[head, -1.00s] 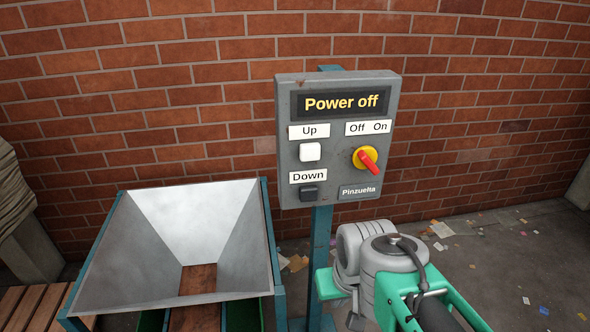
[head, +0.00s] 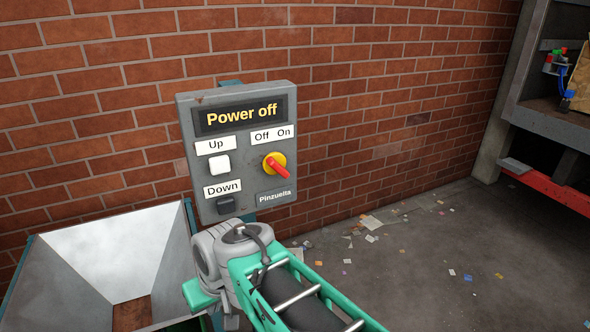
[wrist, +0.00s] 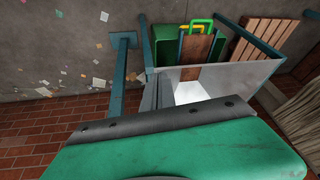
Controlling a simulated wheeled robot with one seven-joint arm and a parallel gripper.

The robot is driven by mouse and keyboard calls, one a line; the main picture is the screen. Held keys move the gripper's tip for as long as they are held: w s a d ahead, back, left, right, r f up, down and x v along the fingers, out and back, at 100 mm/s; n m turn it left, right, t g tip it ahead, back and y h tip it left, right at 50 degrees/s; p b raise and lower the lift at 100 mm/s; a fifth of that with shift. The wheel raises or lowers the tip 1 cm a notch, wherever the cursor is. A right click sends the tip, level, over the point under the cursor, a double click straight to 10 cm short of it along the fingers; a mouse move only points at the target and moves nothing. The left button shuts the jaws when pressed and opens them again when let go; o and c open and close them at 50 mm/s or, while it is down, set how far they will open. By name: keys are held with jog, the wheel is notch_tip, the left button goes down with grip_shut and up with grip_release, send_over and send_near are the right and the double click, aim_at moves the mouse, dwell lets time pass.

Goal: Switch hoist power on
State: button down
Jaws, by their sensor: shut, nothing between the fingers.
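The grey control box (head: 240,190) stands in front of the brick wall, left of centre in the head view. Its display (head: 241,116) reads "Power off". The yellow rotary switch with a red handle (head: 276,166) sits under the "Off" and "On" labels. The handle slants from upper left, on the "Off" side, to lower right. A white button (head: 219,165) sits under "Up" and a dark button (head: 226,207) under "Down". My gripper (wrist: 156,93) is shut and empty in the wrist view, apart from the switch. In the head view my wrist is below the box, and the fingertips are mostly hidden.
A metal hopper (head: 70,262) in a blue frame stands at the lower left, close to my wrist. The box's blue post (wrist: 120,75) shows in the wrist view. Paper scraps litter the open floor (head: 420,260) to the right. A shelf unit (head: 550,125) stands at the far right.

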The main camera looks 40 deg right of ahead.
jog(key=w+d+r+m+t, duration=0.25)
jog(key=w+d, duration=0.25)
jog(key=d, duration=0.3)
jog(key=w+d+r+m+t, duration=0.25)
jog(key=w+d+r, duration=0.2)
jog(key=d, duration=0.25)
jog(key=s+d+r+m+t+h, duration=0.1)
jog(key=s+d+r+m+t, duration=0.1)
jog(key=d, duration=0.8)
jog(key=s+d+r+m+t+h, duration=0.1)
jog(key=s+d+r+m+t, duration=0.2)
jog(key=d+r, duration=0.6)
jog(key=s+d+t, duration=0.1)
jog(key=s+t, duration=0.1)
jog(key=s, duration=0.1)
jog(key=shift+s+d+m, duration=0.15)
jog(key=shift+m, duration=0.15)
